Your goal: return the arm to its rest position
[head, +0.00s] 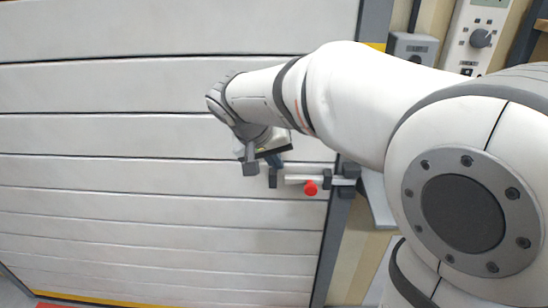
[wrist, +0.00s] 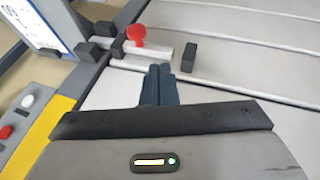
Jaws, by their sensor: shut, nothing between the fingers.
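My white arm reaches from the right side of the head view to the shutter. My gripper (head: 276,159) is partly hidden behind its own wrist and is small there. In the wrist view the two dark fingers of my gripper (wrist: 160,70) lie together, shut, with nothing between them. They point at the panel close to a sliding bolt, apart from its red knob.
A white slatted shutter (head: 120,150) fills the left. Its bolt has a red knob (head: 311,188) and dark brackets near the right edge. A grey-white control box (head: 478,35) stands upper right.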

